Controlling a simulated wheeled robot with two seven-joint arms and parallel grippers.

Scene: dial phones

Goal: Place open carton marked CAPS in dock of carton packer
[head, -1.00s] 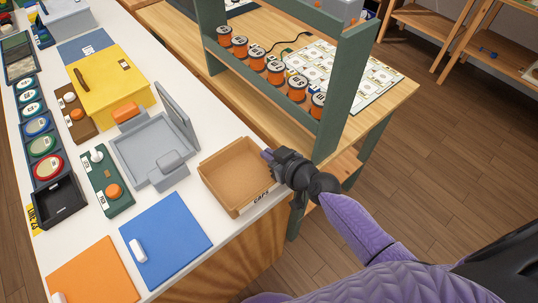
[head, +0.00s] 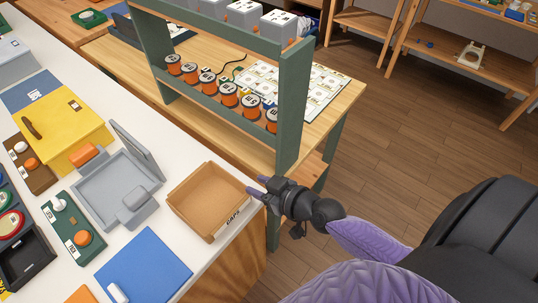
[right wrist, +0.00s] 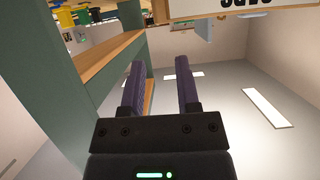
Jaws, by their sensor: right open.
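The open carton (head: 205,191) is brown, empty and upright near the right edge of the white counter. Its CAPS label (head: 233,216) is on the right-hand side wall. That label also shows upside down at the top of the right wrist view (right wrist: 247,5). My right gripper (head: 252,190) is open, just off the carton's labelled side, with its fingers pointing at the wall. In the right wrist view nothing lies between the two fingers (right wrist: 159,75). A grey tray with a raised flap (head: 90,205), seemingly the packer's dock, lies left of the carton and is empty. My left gripper is out of view.
A yellow box (head: 70,125) stands behind the grey tray. A green button panel (head: 72,228) and a blue mat (head: 150,265) lie nearby. A green rack with orange spools (head: 228,96) stands behind the carton on a wooden bench. The floor at right is clear.

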